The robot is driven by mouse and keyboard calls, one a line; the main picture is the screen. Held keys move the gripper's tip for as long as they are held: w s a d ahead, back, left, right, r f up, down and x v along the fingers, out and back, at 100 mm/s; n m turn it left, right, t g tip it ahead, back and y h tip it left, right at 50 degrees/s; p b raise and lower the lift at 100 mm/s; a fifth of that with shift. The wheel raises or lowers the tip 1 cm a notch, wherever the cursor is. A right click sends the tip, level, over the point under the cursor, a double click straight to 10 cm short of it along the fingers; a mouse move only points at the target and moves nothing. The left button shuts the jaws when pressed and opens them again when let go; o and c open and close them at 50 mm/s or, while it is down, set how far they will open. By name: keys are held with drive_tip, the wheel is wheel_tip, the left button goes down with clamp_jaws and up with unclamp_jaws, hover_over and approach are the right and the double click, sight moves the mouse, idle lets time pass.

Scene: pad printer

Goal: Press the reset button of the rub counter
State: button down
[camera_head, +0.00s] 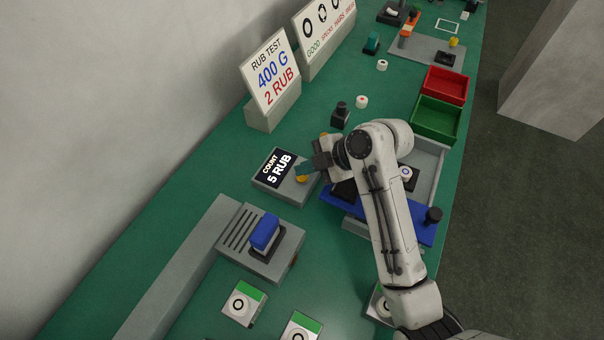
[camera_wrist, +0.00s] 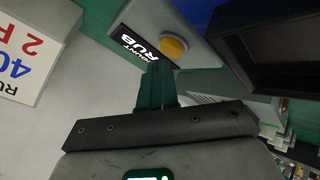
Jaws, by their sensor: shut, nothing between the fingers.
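The rub counter (camera_head: 262,183) is a grey box on the green bench, with a black display (camera_head: 277,168) reading "COUNT 5 RUB". Its yellow round reset button (camera_head: 301,179) sits right of the display and shows partly below my fingers. My gripper (camera_head: 303,169) is shut and empty, its teal fingertips beside and over the button. In the wrist view the yellow button (camera_wrist: 173,47) lies just past the shut fingertips (camera_wrist: 160,66), a little to their right. I cannot tell whether they touch it.
A "RUB TEST 400 G 2 RUB" sign (camera_head: 271,75) stands behind the counter. A black weight (camera_head: 340,115) stands behind my gripper. A blue plate (camera_head: 415,222) lies under my arm at right. A grey block with a blue pad (camera_head: 265,232) is in front of the counter.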

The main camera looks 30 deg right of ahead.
sight(306, 177)
drive_tip(key=shift+f, duration=0.4)
idle(0.3)
drive_tip(key=shift+r, duration=0.1)
drive_tip(key=shift+r+p, duration=0.55)
drive_tip(key=shift+r, duration=0.3)
drive_tip(key=shift+r, duration=0.1)
wheel_tip(306, 177, up, 6)
drive_tip(key=p, duration=0.5)
drive_tip(key=shift+f, duration=0.2)
idle(0.4)
